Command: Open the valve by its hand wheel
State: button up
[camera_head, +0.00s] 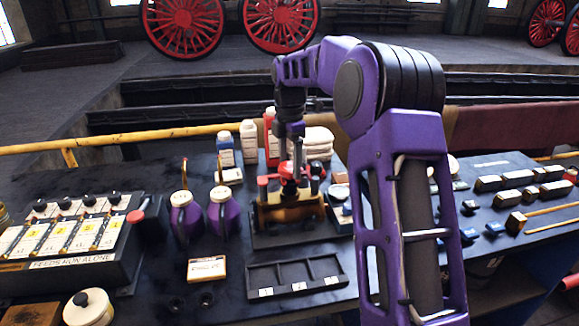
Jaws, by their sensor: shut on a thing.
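The valve (287,215) is a brass body on a dark base plate near the middle of the bench. Its red hand wheel (270,179) sits on top. My gripper (290,165) points straight down over the wheel and is shut on it. The wheel's left part shows; the rest is partly hidden by the gripper. How far the wheel is turned cannot be told.
Two purple oil cans (185,217) stand left of the valve, with bottles (248,142) behind. A labelled panel (75,240) is at far left. A black numbered tray (295,278) lies in front. My purple arm hides the bench right of the valve. Small blocks (519,179) lie at right.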

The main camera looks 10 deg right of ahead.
jog(key=shift+r, duration=0.1)
jog(key=shift+n+p, duration=0.3)
jog(key=shift+n, duration=0.9)
jog(key=n, duration=0.3)
jog(key=shift+n, duration=0.6)
jog(key=n, duration=0.3)
jog(key=shift+n, duration=0.4)
grip_shut()
jog(key=o, duration=1.5)
grip_release()
jog(key=shift+c, duration=0.2)
